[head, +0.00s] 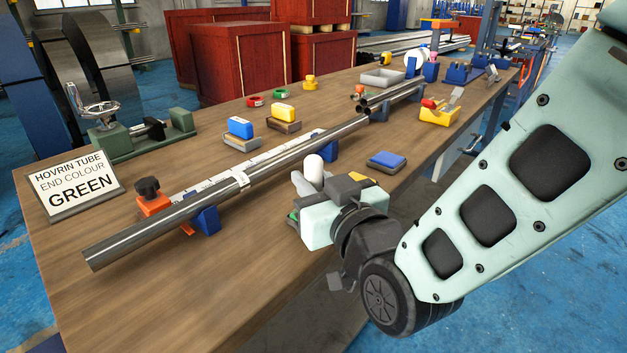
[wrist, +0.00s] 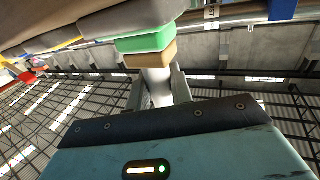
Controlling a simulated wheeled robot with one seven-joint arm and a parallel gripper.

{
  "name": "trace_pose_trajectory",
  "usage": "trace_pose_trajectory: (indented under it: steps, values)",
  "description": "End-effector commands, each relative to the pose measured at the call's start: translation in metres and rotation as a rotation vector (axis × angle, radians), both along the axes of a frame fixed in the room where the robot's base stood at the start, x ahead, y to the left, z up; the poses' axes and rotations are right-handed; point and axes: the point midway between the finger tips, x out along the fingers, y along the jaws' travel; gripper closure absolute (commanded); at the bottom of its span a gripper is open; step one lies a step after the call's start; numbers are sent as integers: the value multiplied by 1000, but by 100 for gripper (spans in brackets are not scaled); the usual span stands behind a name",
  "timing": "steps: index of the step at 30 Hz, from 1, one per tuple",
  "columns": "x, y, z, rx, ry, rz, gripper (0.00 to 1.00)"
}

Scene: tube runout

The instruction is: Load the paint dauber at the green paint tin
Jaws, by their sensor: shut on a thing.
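My gripper (head: 305,187) is shut on the paint dauber (head: 314,168), whose rounded white end stands up above the fingers. In the wrist view the pale dauber (wrist: 157,88) is between the two fingers, its far end against or in front of a tan block (wrist: 148,60). The green paint tin (wrist: 145,41) lies directly beyond that block. In the head view only a sliver of green (head: 292,217) shows beside my gripper, which hides the rest. Whether dauber and paint touch is not clear. The sign (head: 75,185) reads GREEN.
A long steel tube (head: 150,235) rests on blue supports (head: 206,220) left of my gripper. A blue pad (head: 387,160) lies to the right, with a partly hidden yellow one (head: 362,179) closer. Blue (head: 240,127) and yellow (head: 283,112) blocks stand behind the tube. The front-left tabletop is clear.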

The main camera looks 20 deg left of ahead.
Motion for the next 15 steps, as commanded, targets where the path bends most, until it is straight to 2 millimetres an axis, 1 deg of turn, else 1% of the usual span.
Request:
trace_pose_trajectory:
  steps: [1,8,11,15]
  values:
    - [0,0,-3,-6,4,0,100]
    - [0,-1,-3,-6,5,0,100]
    - [0,-1,0,-6,5,0,100]
    - [0,-1,10,-4,4,0,100]
